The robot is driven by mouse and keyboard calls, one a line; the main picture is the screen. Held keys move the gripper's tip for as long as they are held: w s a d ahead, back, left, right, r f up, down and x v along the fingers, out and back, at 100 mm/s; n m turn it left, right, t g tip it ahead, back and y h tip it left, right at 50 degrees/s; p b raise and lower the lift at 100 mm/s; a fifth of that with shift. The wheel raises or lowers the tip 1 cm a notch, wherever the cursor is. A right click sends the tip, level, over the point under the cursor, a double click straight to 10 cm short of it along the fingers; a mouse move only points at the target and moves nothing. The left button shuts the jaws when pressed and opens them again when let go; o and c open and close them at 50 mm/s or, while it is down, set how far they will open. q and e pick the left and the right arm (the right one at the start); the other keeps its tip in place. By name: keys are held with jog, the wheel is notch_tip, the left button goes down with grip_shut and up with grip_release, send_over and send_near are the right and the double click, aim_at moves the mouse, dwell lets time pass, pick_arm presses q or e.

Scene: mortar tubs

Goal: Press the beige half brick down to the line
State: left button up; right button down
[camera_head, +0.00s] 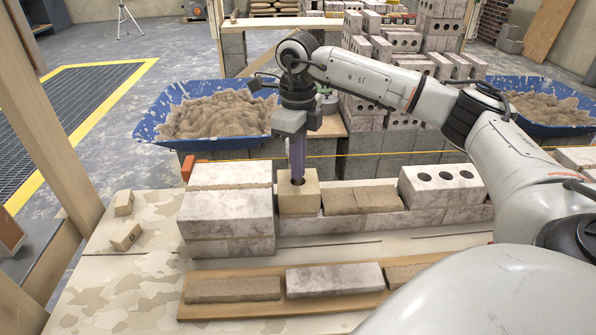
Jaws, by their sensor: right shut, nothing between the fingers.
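The beige half brick (299,202) stands in the wall course, in the gap right of the stacked whitish bricks (227,212). My right gripper (297,181) is shut and points straight down over it. Its purple fingertips are at the brick's top face, by a dark hole; I cannot tell whether they press on it. The line, a yellow string (400,153), runs across behind the wall; the gripper hides part of it. My left gripper is not in view.
Tan mortar or brick pieces (362,198) lie right of the half brick, then a holed brick (445,186). A plank (280,272) with bricks lies in front. Blue mortar tubs (150,129) stand behind. Two small beige blocks (125,236) sit on the left.

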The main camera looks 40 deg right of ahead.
jog(key=shift+f, duration=0.55)
jog(key=shift+f, duration=0.5)
dwell(1.7)
notch_tip(320, 180, up, 5)
jog(key=p, duration=0.4)
jog(key=shift+r+p, duration=0.2)
jog(key=shift+p, duration=0.2)
jog(key=shift+f, duration=0.1)
dwell(0.4)
